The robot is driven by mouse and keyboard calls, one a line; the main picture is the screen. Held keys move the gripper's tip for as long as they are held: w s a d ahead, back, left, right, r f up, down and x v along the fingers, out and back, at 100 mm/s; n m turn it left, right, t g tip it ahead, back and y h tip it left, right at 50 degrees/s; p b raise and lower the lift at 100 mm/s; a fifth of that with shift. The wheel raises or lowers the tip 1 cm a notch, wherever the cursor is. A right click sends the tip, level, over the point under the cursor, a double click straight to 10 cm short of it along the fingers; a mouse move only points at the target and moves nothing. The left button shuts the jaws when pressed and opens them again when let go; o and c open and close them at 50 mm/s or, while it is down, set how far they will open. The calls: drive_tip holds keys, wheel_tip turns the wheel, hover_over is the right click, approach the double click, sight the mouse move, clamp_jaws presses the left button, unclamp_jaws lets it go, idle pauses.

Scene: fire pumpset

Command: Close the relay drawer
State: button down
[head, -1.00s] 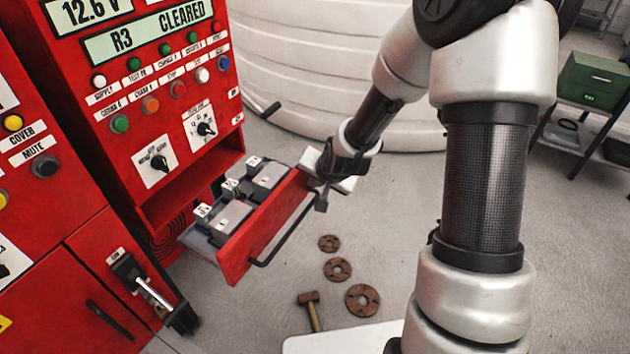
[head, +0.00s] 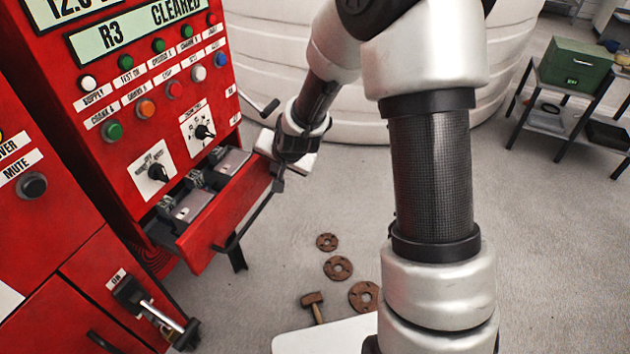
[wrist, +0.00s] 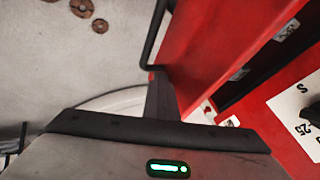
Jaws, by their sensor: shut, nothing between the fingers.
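The relay drawer (head: 228,208) sticks partly out of the red control cabinet, below the two rotary switches. Its red front has a black bar handle, and several grey relays (head: 188,207) show inside. My gripper (head: 278,180) is shut and empty at the right end of the drawer front, on its outer side beside the handle. In the wrist view, my dark fingers (wrist: 160,96) lie against or very close to the red drawer front (wrist: 200,55), near the handle's end (wrist: 152,45). Exact contact is hard to tell.
The red cabinet (head: 60,180) fills the left, with buttons and a display reading "R3 CLEARED". Rusty flanges (head: 338,268) and a hammer (head: 314,305) lie low in view. A white ribbed tank (head: 270,60) stands behind; a green box (head: 577,65) sits on a rack at right.

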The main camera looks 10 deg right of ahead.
drive_tip(key=w+a, duration=0.1)
drive_tip(key=a, duration=0.1)
drive_tip(key=w+a, duration=0.2)
drive_tip(key=w+a+p, duration=0.1)
drive_tip(key=a, duration=0.1)
drive_tip(key=shift+w, duration=0.4)
